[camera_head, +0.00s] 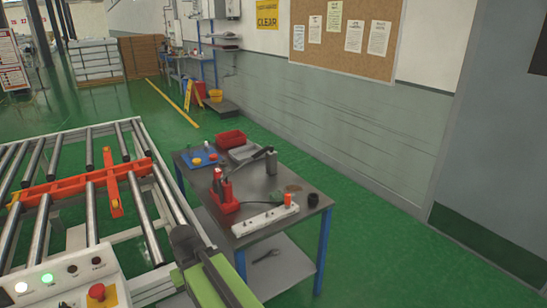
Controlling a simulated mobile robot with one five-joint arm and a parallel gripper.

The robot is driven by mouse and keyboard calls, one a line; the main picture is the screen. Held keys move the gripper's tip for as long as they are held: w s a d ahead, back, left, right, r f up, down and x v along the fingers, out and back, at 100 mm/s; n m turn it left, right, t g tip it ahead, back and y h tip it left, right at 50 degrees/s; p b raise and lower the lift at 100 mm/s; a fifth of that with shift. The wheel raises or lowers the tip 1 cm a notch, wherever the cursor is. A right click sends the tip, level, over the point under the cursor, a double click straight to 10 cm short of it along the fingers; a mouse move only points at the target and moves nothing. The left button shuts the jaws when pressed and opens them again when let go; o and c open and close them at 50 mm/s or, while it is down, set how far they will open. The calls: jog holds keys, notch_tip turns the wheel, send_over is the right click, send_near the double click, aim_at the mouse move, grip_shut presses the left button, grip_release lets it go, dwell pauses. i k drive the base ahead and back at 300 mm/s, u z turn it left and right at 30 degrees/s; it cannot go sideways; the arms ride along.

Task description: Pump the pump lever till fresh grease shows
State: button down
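A grey slanted bar (256,156), which looks like the pump lever, stands on the dark workbench (262,188). Its right end is raised beside an upright grey cylinder (271,163). The picture is too small to tell whether any grease shows there. No gripper fingers are visible. A green and dark body (222,278) fills the lower foreground, left of the bench's front edge; I cannot tell whether it is part of my arm.
The bench also holds a red tool (223,192), a white power strip (265,220), a black cup (312,201) and a red bin (231,138). A roller conveyor (90,205) stands left, with a control box (65,280) in front. Green floor (390,245) is clear to the right.

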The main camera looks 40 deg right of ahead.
aim_at(261, 152)
jog(key=z, duration=0.15)
jog(key=k, duration=0.3)
jog(key=u, duration=2.65)
jog(key=k, duration=1.05)
jog(key=z, duration=1.6)
jog(key=i, duration=1.05)
jog(key=u, duration=0.1)
